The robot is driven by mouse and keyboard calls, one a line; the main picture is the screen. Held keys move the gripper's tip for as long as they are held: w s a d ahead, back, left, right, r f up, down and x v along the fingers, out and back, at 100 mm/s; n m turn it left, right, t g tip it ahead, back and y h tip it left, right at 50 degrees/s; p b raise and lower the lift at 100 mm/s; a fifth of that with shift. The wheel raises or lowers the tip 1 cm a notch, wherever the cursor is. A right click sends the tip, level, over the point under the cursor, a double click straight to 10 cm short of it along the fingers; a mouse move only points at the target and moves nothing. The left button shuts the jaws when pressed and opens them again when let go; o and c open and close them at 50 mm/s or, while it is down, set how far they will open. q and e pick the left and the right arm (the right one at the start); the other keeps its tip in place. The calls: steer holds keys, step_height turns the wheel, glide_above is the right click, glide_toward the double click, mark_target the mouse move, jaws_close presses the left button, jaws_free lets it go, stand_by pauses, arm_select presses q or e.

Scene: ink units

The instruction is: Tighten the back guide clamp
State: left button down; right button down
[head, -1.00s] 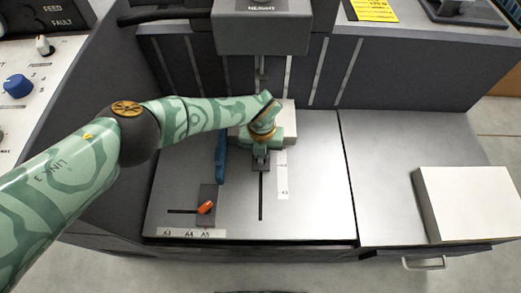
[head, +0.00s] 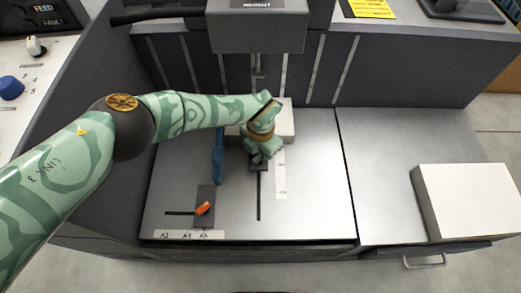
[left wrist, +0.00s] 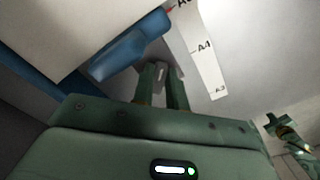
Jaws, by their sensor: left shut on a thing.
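My left gripper (head: 259,156) points down at the dark slider (head: 257,166) on the long slot of the metal bed. In the left wrist view its fingers (left wrist: 161,84) are shut on a small grey piece (left wrist: 161,72), which seems to be the back guide clamp. The fingers hide most of it, so its angle cannot be told. The blue guide (head: 218,158) stands beside the gripper and also shows in the left wrist view (left wrist: 130,52). Small green parts (left wrist: 283,133) at that view's right edge seem to be my right gripper; its fingers are unclear.
An orange clamp (head: 204,208) sits on another dark slider (head: 205,193) at front left. A white block (head: 284,118) lies behind the gripper. A grey head (head: 258,26) overhangs the bed. A white stack (head: 468,200) stands at right. The bed's front right is clear.

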stand_by(0.5)
arm_select(q)
steer(key=c, duration=1.5)
jaws_free()
steer(key=shift+o, duration=0.5)
arm_select(e)
steer(key=shift+w+f, duration=0.1)
steer(key=shift+w, duration=0.15)
